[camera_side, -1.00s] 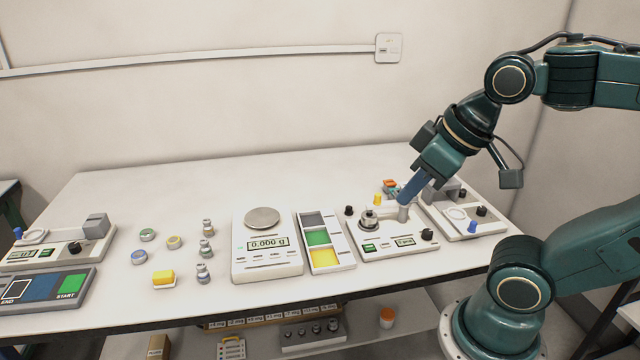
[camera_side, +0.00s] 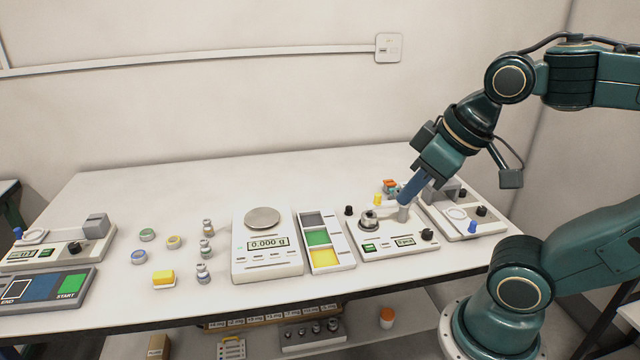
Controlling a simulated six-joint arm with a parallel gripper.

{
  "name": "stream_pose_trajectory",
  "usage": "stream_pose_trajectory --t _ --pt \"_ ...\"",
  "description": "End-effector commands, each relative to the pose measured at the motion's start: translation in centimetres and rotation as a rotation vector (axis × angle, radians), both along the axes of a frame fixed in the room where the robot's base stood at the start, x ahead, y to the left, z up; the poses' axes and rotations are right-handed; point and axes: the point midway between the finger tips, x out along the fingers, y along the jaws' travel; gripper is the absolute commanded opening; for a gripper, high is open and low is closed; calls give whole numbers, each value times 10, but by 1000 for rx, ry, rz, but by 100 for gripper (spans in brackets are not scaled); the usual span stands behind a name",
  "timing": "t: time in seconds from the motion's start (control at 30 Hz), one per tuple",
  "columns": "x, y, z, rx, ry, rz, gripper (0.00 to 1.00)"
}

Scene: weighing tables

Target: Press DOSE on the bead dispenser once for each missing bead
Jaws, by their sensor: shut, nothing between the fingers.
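My gripper (camera_side: 403,201) is shut and empty, pointing down and to the left. Its blue fingertips are at the top of a grey post on a white bench device (camera_side: 380,250); I cannot tell if they touch it. This device has a green button (camera_side: 368,247), a small display (camera_side: 404,242), a black knob (camera_side: 427,234) and a round metal part (camera_side: 369,219). Its lettering is too small to read, so I cannot tell which device is the bead dispenser or where DOSE is. No beads can be made out.
A balance (camera_side: 267,266) reading 0.000 g and a tray with grey, green and yellow fields (camera_side: 335,262) stand to the left. Another white device (camera_side: 486,228) stands close on the right. Several small jars and weights are further left.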

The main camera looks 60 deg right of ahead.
Motion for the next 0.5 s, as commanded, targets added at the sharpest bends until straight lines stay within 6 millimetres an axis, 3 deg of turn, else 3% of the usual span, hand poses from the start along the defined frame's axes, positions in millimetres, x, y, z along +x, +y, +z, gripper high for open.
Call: stream_pose_trajectory --t 0.5 --pt "5 -1 -1 9 13 -19 0"
